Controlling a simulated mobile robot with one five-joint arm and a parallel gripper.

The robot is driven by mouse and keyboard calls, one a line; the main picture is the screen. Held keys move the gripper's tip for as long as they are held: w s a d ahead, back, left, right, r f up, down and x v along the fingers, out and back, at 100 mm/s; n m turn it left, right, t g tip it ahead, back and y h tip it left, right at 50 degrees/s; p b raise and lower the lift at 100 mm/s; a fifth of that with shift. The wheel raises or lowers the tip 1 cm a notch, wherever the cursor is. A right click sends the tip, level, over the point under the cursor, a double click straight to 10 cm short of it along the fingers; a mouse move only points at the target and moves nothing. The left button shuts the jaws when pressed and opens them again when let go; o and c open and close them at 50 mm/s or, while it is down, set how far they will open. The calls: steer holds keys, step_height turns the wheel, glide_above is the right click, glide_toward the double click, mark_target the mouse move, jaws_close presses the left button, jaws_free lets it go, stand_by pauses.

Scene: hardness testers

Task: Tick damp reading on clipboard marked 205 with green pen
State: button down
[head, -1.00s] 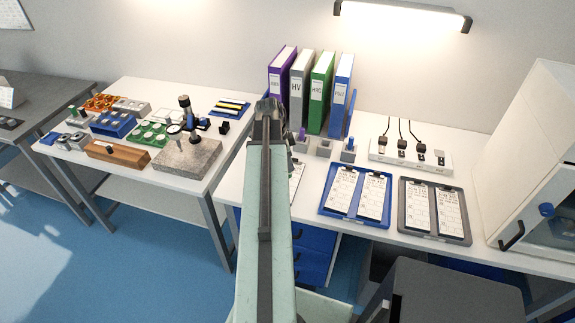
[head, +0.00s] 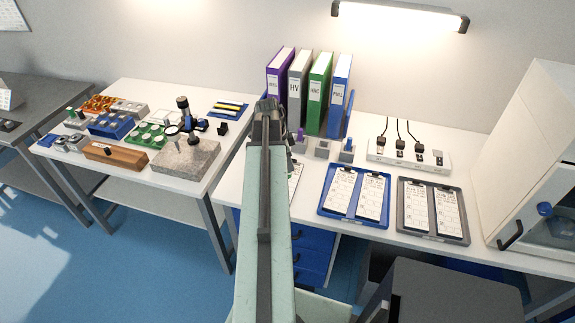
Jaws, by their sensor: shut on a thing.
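Two white-sheeted clipboards, a left one (head: 341,193) and a right one (head: 372,197), lie in a blue tray (head: 352,219). Two more, a left one (head: 415,207) and a right one (head: 447,211), lie in a grey tray (head: 432,238). Their numbers are too small to read. A white sheet (head: 295,178) shows partly beside my arm. A purple pen (head: 300,134) and a blue pen (head: 348,144) stand in small grey holders; the holder between them (head: 322,150) looks empty. No green pen shows. My arm reaches over the desk; its gripper is hidden behind it.
Purple, grey, green and blue binders (head: 309,92) stand at the back. A power strip (head: 408,156) lies behind the trays. A white cabinet (head: 525,150) stands at right, a dark stool (head: 455,292) in front. The left table (head: 130,183) holds a stone-based instrument (head: 186,156).

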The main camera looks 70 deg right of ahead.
steer(key=shift+r, duration=0.1)
step_height(320, 180, up, 6)
steer(key=p, duration=0.6)
stand_by(0.3)
